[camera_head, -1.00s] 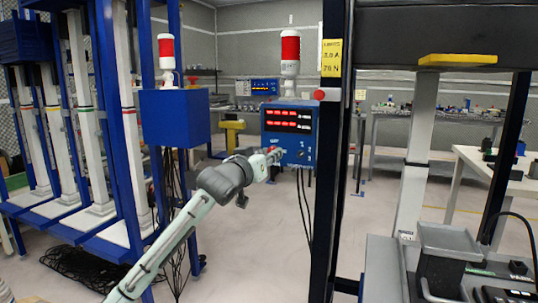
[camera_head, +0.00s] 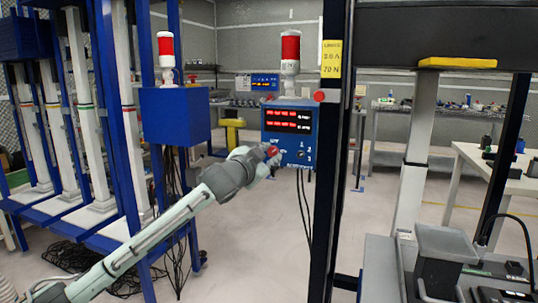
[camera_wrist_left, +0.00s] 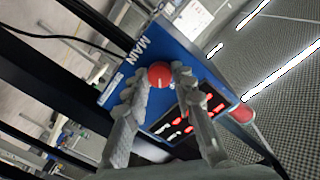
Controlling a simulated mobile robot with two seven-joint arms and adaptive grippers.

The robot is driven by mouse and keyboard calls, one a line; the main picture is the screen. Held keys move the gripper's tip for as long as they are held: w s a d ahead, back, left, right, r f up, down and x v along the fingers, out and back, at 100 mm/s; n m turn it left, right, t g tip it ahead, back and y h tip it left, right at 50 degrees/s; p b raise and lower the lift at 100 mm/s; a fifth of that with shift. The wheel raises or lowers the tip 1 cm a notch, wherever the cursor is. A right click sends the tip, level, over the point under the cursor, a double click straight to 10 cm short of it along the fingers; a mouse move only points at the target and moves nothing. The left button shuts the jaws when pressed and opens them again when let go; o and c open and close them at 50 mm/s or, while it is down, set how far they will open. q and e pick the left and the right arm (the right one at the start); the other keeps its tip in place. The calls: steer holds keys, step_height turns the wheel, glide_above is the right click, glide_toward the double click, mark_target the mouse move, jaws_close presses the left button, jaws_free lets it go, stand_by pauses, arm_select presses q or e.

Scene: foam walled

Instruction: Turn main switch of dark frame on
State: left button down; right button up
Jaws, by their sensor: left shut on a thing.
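The main switch is a red round knob (camera_wrist_left: 160,74) with a pale line on it, beside the word MAIN on a blue control box (camera_wrist_left: 118,72). In the head view the blue box (camera_head: 291,154) with lit red displays is at the dark frame (camera_head: 328,190), and the red knob (camera_head: 272,150) shows at its lower left. My left gripper (camera_head: 268,157) reaches the knob from the left. In the left wrist view its fingers (camera_wrist_left: 161,78) are shut on the knob, one on each side. My right gripper is in neither view.
A red and white lamp (camera_head: 290,50) stands on the box, and a red button (camera_head: 319,96) is at the post's edge. Cables (camera_head: 304,205) hang below. A blue frame (camera_head: 105,120) with another blue box (camera_head: 175,115) stands left. Bare floor (camera_head: 260,250) lies between.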

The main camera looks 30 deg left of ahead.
arm_select(q)
steer(key=m, duration=0.4)
steer(key=shift+m+y, duration=0.3)
steer(key=shift+m, duration=1.7)
steer(key=c, duration=1.3)
jaws_free()
steer(key=shift+o, duration=0.2)
steer(key=shift+s, duration=0.1)
steer(key=v, duration=1.2)
steer(key=shift+r, duration=0.15)
